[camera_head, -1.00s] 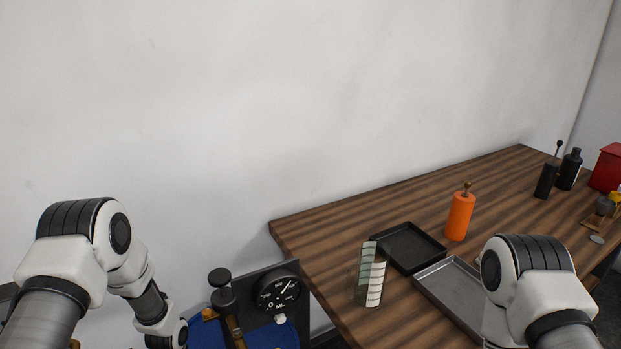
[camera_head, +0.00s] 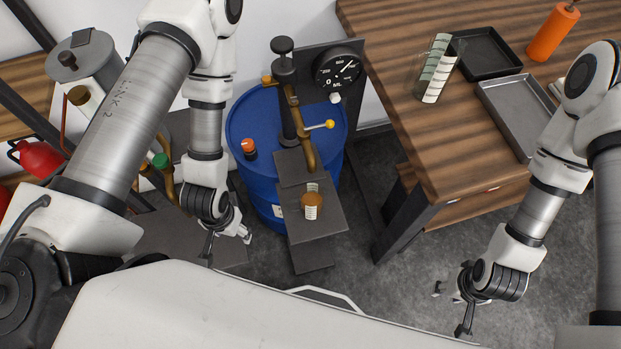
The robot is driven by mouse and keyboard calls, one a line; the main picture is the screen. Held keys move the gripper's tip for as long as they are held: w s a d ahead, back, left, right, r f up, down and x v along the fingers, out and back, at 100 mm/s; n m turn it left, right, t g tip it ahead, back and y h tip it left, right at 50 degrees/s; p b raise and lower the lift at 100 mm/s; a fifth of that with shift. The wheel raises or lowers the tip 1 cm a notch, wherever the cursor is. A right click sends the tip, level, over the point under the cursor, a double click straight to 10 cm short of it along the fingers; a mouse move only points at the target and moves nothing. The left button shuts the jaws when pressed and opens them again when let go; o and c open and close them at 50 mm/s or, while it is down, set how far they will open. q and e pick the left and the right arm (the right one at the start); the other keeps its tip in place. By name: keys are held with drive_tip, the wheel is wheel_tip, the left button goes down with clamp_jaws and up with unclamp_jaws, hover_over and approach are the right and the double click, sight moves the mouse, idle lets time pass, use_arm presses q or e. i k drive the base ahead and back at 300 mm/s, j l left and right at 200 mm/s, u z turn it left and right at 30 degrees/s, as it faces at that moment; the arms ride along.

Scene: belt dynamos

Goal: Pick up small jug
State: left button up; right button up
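A small clear jug (camera_head: 312,205) with a pale scale strip and brownish contents or base stands on the dark shelf (camera_head: 328,222) below the brass tap of the blue drum. My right gripper (camera_head: 450,310) is low at the right, over the floor, open and empty.
The blue drum (camera_head: 245,125) carries a pump with a brass spout (camera_head: 300,130) and a dial gauge (camera_head: 338,67) above the shelf. The wooden table (camera_head: 410,120) holds a black tray (camera_head: 488,72), a grey tray (camera_head: 483,88) and an orange bottle (camera_head: 552,33). A red can (camera_head: 38,158) is left.

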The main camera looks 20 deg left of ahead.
sight(310, 199)
drive_tip(key=l+u, duration=0.1)
drive_tip(key=l, duration=0.3)
drive_tip(key=k+l, duration=0.15)
drive_tip(key=l, duration=0.2)
drive_tip(key=k+l+u, duration=0.15)
drive_tip(key=l, duration=0.25)
drive_tip(key=l+u, duration=0.1)
drive_tip(key=l, duration=0.3)
drive_tip(key=k+l+u, duration=0.1)
drive_tip(key=l, duration=0.25)
drive_tip(key=k+l, duration=0.2)
drive_tip(key=l, duration=0.15)
drive_tip(key=k+l+u, duration=0.15)
drive_tip(key=l, duration=0.2)
